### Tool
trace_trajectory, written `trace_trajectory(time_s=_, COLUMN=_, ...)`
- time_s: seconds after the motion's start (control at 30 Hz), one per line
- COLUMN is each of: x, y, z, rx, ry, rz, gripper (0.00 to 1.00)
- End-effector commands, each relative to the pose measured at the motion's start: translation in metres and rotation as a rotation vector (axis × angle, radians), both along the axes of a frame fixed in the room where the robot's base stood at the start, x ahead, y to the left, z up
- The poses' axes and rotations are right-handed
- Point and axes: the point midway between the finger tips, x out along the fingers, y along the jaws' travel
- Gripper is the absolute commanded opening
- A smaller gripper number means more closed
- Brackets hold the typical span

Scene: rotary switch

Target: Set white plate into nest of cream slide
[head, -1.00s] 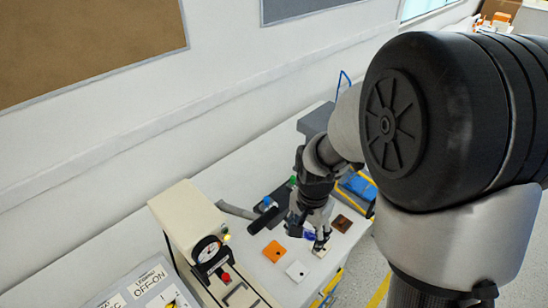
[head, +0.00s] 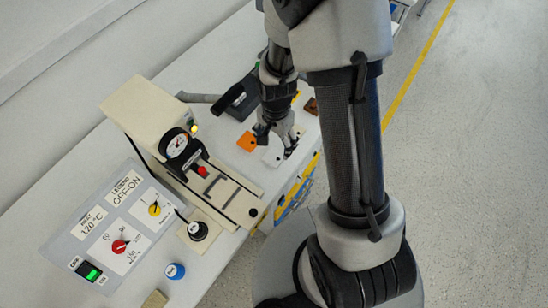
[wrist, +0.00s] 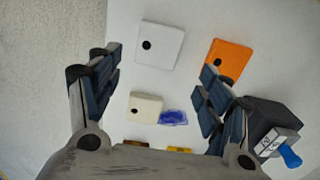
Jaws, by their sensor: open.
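The white plate (head: 272,157) is a flat square with a dark hole, lying on the pale bench. In the wrist view the white plate (wrist: 165,43) is ahead of my fingers, near the top centre. My gripper (head: 277,145) hangs just above the bench close to it. Its fingers (wrist: 160,68) are spread wide and hold nothing. The cream slide (head: 228,194) extends from the foot of the cream machine, with a dark bracket-like outline on top. I cannot tell clearly how deep its nest is.
An orange plate (wrist: 229,57) lies beside the white one. A cream plate (wrist: 146,107) and a blue-purple patch (wrist: 173,118) lie between my fingers. A dark block with a blue knob (wrist: 270,128) is at the right. The machine (head: 140,110) and control panel (head: 110,228) stand left.

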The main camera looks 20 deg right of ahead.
Motion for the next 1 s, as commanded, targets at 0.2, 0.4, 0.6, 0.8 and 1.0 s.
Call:
trace_trajectory(time_s=0.2, x=-0.007, y=0.002, z=-0.025, rx=0.0, ry=0.004, rz=0.001, gripper=0.72)
trace_trajectory(time_s=0.4, x=-0.009, y=0.003, z=-0.051, rx=0.0, ry=0.004, rz=0.0, gripper=0.72)
trace_trajectory(time_s=0.6, x=-0.008, y=0.003, z=-0.051, rx=0.0, ry=0.001, rz=0.0, gripper=0.72)
trace_trajectory(time_s=0.8, x=-0.008, y=0.002, z=-0.051, rx=0.0, ry=0.001, rz=0.0, gripper=0.6)
trace_trajectory(time_s=1.0, x=-0.008, y=0.002, z=-0.05, rx=0.0, ry=0.001, rz=0.0, gripper=0.47)
